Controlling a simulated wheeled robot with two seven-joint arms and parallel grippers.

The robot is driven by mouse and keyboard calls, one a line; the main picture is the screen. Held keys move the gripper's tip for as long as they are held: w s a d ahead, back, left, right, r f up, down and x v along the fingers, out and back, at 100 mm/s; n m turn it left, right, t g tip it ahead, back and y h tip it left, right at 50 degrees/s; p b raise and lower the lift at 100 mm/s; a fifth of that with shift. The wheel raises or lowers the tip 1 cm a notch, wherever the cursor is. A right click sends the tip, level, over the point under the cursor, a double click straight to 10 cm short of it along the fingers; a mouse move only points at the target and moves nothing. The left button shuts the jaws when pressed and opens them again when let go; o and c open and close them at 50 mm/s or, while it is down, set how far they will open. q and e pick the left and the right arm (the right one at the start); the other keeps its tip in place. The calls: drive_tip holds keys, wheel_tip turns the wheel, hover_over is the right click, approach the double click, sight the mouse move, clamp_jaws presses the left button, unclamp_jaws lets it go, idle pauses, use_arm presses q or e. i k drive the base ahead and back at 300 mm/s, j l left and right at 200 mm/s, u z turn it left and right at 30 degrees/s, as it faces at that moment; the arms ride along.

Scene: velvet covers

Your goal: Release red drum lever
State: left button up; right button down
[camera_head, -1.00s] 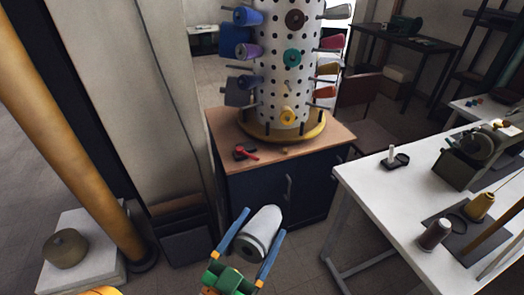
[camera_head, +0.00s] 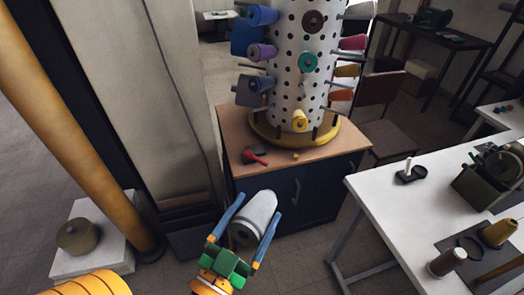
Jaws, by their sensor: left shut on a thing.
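The red lever (camera_head: 256,159) sits on the wooden cabinet top, at the foot of the white perforated drum (camera_head: 301,75) and left of its yellow base ring. My left gripper (camera_head: 251,231) has blue fingers on a green and orange body. It is shut on a grey-white spool (camera_head: 256,214), one finger on each side of it. It holds the spool in front of the cabinet, nearer to me than the lever and apart from it. My right gripper is not in view.
The drum carries several coloured cones on pegs. The wooden-topped dark cabinet (camera_head: 351,141) bears it. A white table (camera_head: 385,226) with a grey machine (camera_head: 490,180) and spools stands at right. A yellow column (camera_head: 75,130) stands at left.

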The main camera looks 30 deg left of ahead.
sight(248, 153)
drive_tip(key=i+u, duration=0.5)
drive_tip(key=i+l+u, duration=0.2)
drive_tip(key=i+u, duration=0.3)
drive_tip(key=i+l+u, duration=0.5)
drive_tip(key=j, duration=0.1)
